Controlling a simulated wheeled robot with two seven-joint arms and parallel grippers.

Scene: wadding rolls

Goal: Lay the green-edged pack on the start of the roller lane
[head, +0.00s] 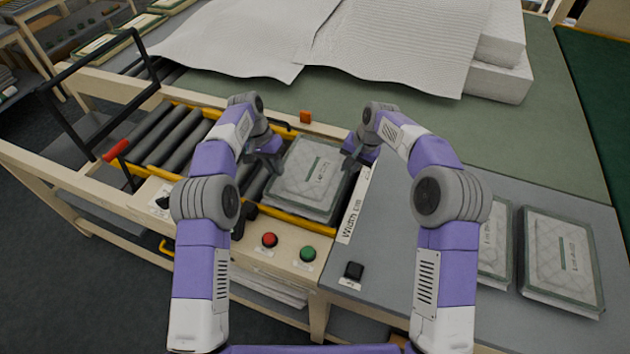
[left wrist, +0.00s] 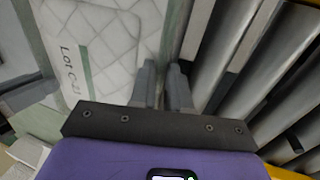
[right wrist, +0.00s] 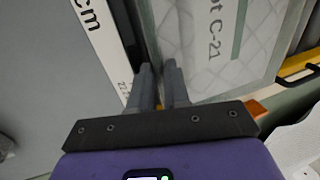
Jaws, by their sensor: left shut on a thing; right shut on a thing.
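The green-edged pack (head: 310,181) is a quilted white pad in a clear cover with a green stripe and a label. It lies flat at the right end of the roller lane (head: 172,140), between my two grippers. My left gripper (head: 268,163) is shut on its left edge, also seen in the left wrist view (left wrist: 162,85). My right gripper (head: 352,160) is shut on its right edge, also seen in the right wrist view (right wrist: 160,82). "Lot C-21" is readable on the pack in the left wrist view (left wrist: 95,45). I cannot tell whether its underside touches the rollers.
Two similar packs lie on the grey table (head: 395,225) at right, one partly behind my right arm. A width scale (head: 354,210) borders the lane. Red (head: 269,240) and green (head: 308,254) buttons sit in front. White wadding sheets (head: 400,45) cover the back. Rollers left of the pack are bare.

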